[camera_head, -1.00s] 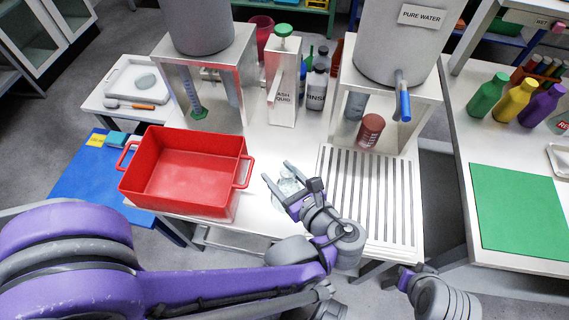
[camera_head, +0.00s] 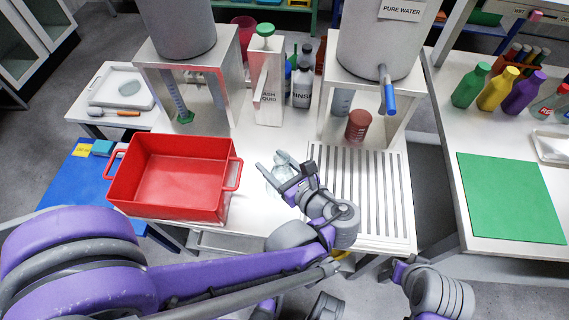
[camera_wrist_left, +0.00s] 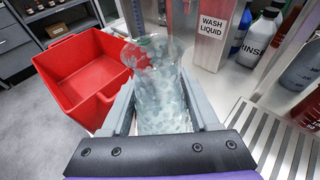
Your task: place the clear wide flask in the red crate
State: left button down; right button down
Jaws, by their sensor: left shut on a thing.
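In the head view my left gripper (camera_head: 278,172) is shut on the flask (camera_head: 284,184), which is partly hidden by the fingers. The red crate (camera_head: 176,178) is an open, empty box with side handles, to the left of the flask and apart from it. It also shows at the left of the left wrist view (camera_wrist_left: 84,72). My right gripper is not clearly in view.
A ribbed draining rack (camera_head: 358,195) lies right of my left gripper. Behind stand the wash liquid dispenser (camera_head: 268,85), a rinse bottle (camera_head: 302,86) and a brown-red cup (camera_head: 359,126). Metal stands with grey tanks (camera_head: 376,45) rise at the back.

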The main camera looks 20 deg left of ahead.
pick_arm(q)
jog(key=shift+s+a, duration=0.25)
jog(key=shift+s, duration=0.75)
